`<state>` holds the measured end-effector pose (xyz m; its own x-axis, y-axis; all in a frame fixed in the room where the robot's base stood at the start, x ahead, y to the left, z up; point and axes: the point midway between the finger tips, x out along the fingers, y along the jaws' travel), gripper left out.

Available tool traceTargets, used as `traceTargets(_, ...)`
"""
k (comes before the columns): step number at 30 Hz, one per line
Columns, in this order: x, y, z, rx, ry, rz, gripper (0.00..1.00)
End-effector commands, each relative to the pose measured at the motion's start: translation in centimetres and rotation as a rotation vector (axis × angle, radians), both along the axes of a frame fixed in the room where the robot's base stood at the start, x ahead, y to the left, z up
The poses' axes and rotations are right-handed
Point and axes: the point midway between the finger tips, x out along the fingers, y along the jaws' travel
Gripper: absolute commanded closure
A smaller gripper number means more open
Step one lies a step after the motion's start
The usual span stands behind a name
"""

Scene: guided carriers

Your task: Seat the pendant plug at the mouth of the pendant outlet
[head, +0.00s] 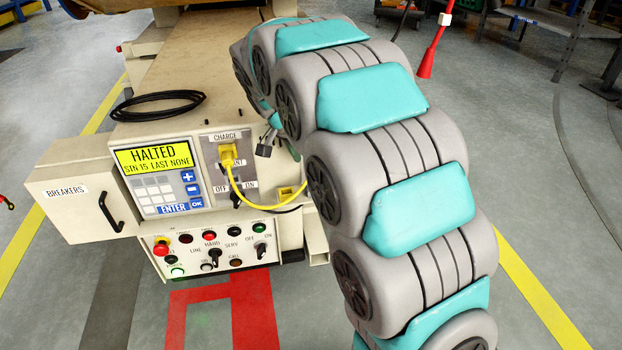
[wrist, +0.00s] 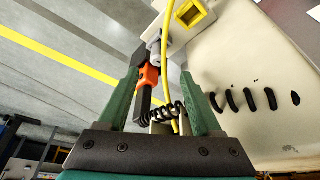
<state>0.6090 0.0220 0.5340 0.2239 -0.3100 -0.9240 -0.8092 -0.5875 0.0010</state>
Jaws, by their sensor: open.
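My gripper (head: 268,140) is mostly hidden behind my arm in the head view. In the wrist view its two green fingers (wrist: 163,76) stand apart, open. An orange and black piece (wrist: 148,78), perhaps the pendant plug, shows between the fingers, close to the left one. A grey round part is above it and a coiled black cord (wrist: 168,112) beside it. I cannot tell whether a finger touches it. A yellow square-framed socket (wrist: 196,13) is beyond the fingertips. A yellow socket (head: 290,194) also shows low on the cabinet's right in the head view; I cannot tell which is the pendant outlet.
A yellow plug (head: 228,155) with a yellow cable sits at the CHARGE panel. The screen (head: 152,159) reads HALTED. A breaker box (head: 82,190) juts out at left. A black cable coil (head: 158,105) lies on top. A red piece (head: 428,62) hangs at upper right.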

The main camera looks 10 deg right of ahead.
Motion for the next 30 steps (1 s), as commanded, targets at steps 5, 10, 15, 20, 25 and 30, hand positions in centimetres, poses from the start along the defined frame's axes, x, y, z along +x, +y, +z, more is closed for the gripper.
traceTargets(5,0.3,-0.6,-1.7,-0.001,0.002,-0.002,0.34)
traceTargets(10,0.6,-0.9,-2.7,0.001,-0.001,-0.001,0.34)
traceTargets(15,0.8,-1.6,-4.7,0.0,0.002,-0.001,0.34)
traceTargets(20,1.3,-2.2,-6.7,0.0,0.0,0.0,0.34)
traceTargets(25,1.4,-2.4,-7.1,0.001,-0.001,0.0,0.34)
traceTargets(30,1.4,-2.4,-7.0,0.001,-0.001,0.0,0.43)
